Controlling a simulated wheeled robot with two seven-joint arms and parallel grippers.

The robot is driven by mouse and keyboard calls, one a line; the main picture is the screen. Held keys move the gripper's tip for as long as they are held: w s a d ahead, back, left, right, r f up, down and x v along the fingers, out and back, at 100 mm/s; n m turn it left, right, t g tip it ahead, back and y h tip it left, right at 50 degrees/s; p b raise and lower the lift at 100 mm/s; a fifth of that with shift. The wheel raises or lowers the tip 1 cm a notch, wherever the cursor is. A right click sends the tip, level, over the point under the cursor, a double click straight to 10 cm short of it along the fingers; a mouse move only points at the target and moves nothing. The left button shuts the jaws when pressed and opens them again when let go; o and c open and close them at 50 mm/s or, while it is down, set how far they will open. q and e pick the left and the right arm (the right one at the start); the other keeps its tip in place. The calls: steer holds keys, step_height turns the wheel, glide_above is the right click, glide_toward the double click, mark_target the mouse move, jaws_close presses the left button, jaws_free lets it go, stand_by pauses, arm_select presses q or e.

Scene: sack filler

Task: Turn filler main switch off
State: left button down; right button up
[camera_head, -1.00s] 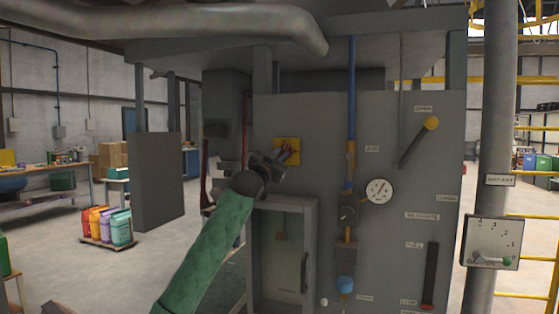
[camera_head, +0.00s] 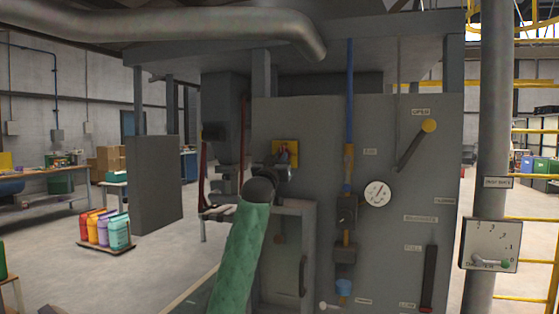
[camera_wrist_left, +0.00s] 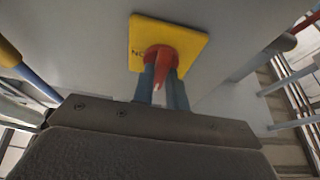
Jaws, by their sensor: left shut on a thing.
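The main switch is a red rotary handle (camera_wrist_left: 160,60) on a yellow square plate (camera_wrist_left: 193,43), on the upper left of the filler's grey front panel. The yellow plate also shows in the head view (camera_head: 277,147). My left gripper (camera_wrist_left: 162,82) is shut on the red handle, with one finger on each side of it. In the head view my left gripper (camera_head: 284,160) covers the lower part of the switch. Part of a marking shows on the plate's left side; the rest is hidden. My right gripper is not in view.
Right of the switch are a blue pipe (camera_head: 350,90) with valves, a round gauge (camera_head: 377,193) and a yellow-knobbed lever (camera_head: 429,126). A recessed door (camera_head: 304,275) lies below. A grey panel (camera_head: 155,185) stands at left over open floor.

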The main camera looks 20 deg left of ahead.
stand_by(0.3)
arm_select(q)
steer(key=c, duration=1.4)
jaws_free()
